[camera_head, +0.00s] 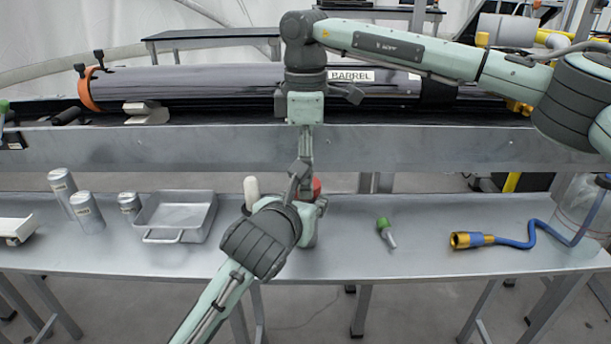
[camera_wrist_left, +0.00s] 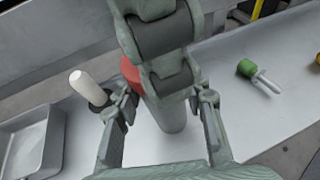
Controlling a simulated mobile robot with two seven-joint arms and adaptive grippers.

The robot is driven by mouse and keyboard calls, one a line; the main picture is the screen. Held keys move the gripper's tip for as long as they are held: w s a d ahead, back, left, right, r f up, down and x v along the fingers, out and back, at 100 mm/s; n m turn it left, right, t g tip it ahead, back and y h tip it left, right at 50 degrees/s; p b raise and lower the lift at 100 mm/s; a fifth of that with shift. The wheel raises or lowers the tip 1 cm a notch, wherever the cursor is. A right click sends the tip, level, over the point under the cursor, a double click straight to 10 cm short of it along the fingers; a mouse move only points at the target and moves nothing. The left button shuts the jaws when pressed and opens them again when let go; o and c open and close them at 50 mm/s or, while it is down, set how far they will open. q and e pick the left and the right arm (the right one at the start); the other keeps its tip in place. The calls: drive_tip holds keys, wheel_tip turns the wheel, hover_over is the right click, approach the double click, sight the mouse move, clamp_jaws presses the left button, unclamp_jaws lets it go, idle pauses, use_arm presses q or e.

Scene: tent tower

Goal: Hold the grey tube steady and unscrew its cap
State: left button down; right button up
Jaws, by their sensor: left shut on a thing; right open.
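The grey tube (camera_wrist_left: 168,114) stands upright on the bench, between the fingers of my left gripper (camera_wrist_left: 165,112) in the left wrist view. My left gripper is shut on it. Its red cap (camera_head: 317,186) shows only in part, and its edge also shows in the left wrist view (camera_wrist_left: 129,72). My right gripper (camera_head: 305,168) points straight down over the cap with its jaws open. My grippers hide most of the tube in the head view, and I cannot tell whether the right fingers touch the cap.
A white-topped object (camera_head: 251,187) stands just left of my left gripper. A metal tray (camera_head: 178,213) and several grey canisters (camera_head: 86,211) are farther left. A green-headed tool (camera_head: 386,232) and a brass-ended blue hose (camera_head: 462,240) lie right. A raised grey rail (camera_head: 180,147) runs behind.

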wheel_tip(320, 180, up, 3)
drive_tip(key=shift+r, duration=0.2)
use_arm(q)
drive_tip(key=c, duration=0.8)
unclamp_jaws()
drive_tip(key=shift+c, duration=0.2)
